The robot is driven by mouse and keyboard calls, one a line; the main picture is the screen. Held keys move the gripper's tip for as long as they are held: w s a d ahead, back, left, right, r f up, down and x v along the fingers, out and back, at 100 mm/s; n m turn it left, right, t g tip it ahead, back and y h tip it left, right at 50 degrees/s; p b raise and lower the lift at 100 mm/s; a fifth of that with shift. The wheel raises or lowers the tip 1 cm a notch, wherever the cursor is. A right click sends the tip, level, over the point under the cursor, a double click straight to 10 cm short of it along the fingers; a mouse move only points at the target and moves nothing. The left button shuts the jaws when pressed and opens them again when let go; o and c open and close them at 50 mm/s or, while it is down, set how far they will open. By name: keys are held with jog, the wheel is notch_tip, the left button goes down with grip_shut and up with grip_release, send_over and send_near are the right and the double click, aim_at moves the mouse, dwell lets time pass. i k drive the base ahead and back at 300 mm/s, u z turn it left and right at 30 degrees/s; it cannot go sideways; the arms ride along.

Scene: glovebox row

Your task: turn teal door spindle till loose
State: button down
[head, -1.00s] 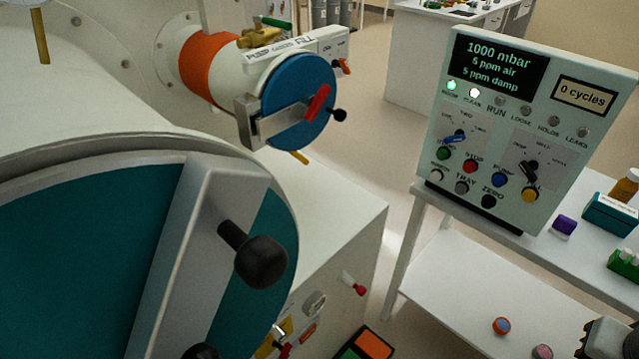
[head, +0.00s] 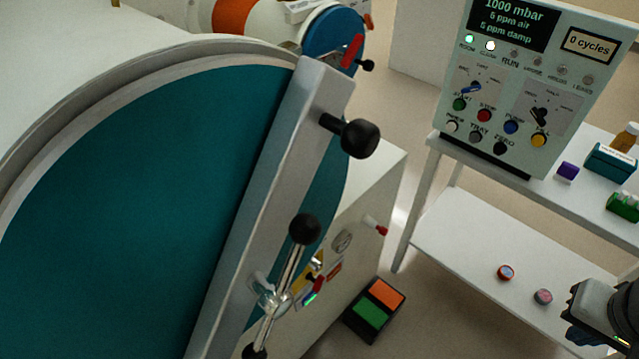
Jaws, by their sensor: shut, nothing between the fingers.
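The large round teal door (head: 130,210) fills the left of the head view, with a grey metal bar (head: 265,200) across it. The spindle (head: 277,293) stands at the bar, a silver crossbar handle with a black ball at its upper end and another at its lower end. A separate black knob (head: 358,138) sticks out near the bar's top end. My gripper (head: 580,310) is at the lower right edge, partly cut off by the frame. It is shut and empty, well to the right of the spindle and apart from it.
A control panel (head: 540,80) reading 1000 mbar and 0 cycles stands on a white table (head: 480,235) at right. A smaller blue door (head: 330,35) with a red lever is behind. A pedal box (head: 375,310) with orange and green pads lies on the floor.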

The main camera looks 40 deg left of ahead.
aim_at(305, 229)
jog(key=k, duration=1.85)
jog(key=u, duration=0.85)
jog(key=i, duration=1)
jog(key=u, duration=0.15)
jog(key=k, duration=0.5)
jog(key=z, duration=0.5)
jog(key=i, duration=0.35)
jog(key=u, duration=0.05)
